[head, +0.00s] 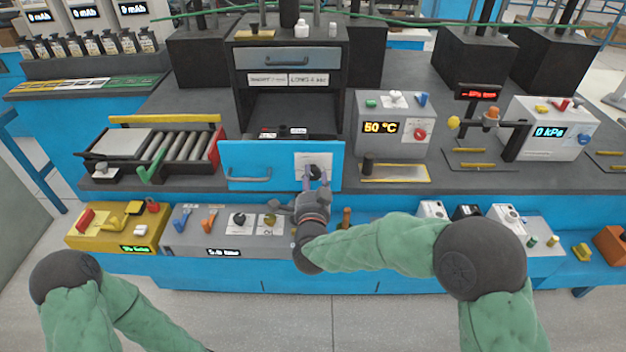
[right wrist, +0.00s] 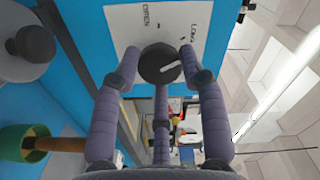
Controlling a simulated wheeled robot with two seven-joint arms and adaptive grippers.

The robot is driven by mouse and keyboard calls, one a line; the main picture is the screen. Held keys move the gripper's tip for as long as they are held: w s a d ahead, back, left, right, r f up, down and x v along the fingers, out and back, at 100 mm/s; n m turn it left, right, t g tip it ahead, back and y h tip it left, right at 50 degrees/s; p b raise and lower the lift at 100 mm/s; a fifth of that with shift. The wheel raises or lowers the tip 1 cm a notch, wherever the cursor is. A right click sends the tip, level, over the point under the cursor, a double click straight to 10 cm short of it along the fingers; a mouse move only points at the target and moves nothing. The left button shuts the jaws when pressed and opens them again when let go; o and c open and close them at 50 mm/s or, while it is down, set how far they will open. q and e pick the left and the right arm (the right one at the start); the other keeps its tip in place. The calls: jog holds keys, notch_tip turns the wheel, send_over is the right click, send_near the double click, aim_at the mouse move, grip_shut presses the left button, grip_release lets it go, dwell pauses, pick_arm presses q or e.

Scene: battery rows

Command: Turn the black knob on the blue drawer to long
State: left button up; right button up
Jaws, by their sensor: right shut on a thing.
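The blue drawer (head: 240,158) stands pulled out from the dark cabinet. Its front has a handle (head: 249,179) on the left and a white label plate (head: 304,160) on the right. The black knob (head: 318,173) sits on this plate; it also shows in the right wrist view (right wrist: 160,66). There the plate reads OPEN on one side and a word starting with LO on the other. The knob's white pointer line lies toward the LO side. My right gripper (head: 315,183) is shut on the knob, fingers on both sides of it. My left gripper is out of view.
A grey box reading 50 °C (head: 393,140) stands right of the drawer, a roller rack (head: 180,152) to its left. Below the front are a grey panel with knobs (head: 228,233) and a yellow box (head: 118,227). A closed grey drawer (head: 288,57) is above.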

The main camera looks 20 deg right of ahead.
jog(key=shift+f, duration=0.1)
jog(key=o, duration=1.2)
jog(key=shift+c, duration=0.2)
jog(key=shift+s, duration=0.1)
jog(key=v, duration=1.2)
